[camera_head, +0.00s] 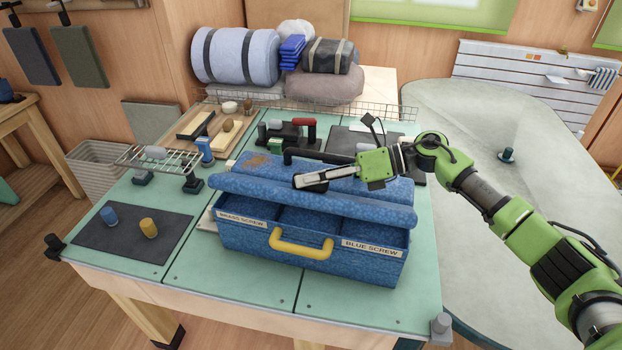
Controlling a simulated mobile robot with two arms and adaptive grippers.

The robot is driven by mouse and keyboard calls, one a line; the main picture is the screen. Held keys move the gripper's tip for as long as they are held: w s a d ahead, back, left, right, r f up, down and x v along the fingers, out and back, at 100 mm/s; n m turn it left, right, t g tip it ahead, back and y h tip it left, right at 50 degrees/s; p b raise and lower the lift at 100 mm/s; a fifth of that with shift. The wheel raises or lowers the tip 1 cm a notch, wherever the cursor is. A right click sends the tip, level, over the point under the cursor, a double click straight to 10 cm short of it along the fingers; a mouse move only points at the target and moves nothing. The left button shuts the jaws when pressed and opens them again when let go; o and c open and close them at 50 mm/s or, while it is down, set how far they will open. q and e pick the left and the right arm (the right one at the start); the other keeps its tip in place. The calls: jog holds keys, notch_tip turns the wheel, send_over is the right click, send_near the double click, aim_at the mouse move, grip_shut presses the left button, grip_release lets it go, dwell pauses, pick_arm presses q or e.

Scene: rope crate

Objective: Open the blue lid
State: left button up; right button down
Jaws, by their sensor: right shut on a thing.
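The blue lid (246,184) sits on a blue speckled toolbox (238,243) on the green workbench. The lid is partly raised at the front, and a gap shows the compartments inside. The toolbox front has a yellow handle (301,246), a label reading BRASS SCREW on the left and one reading BLUE SCREW on the right. My right gripper (302,174) reaches in from the right over the lid and is shut on it; the exact contact is hard to see. My left gripper is not in view.
A dark mat (132,235) at the left holds a blue cylinder (109,217) and a brass cylinder (149,228). A wire rack (160,158), a wooden tray (215,130) and black tools (290,135) stand behind. The bench's front edge is clear.

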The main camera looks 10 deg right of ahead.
jog(key=c, duration=1.8)
grip_release()
jog(key=v, duration=1.2)
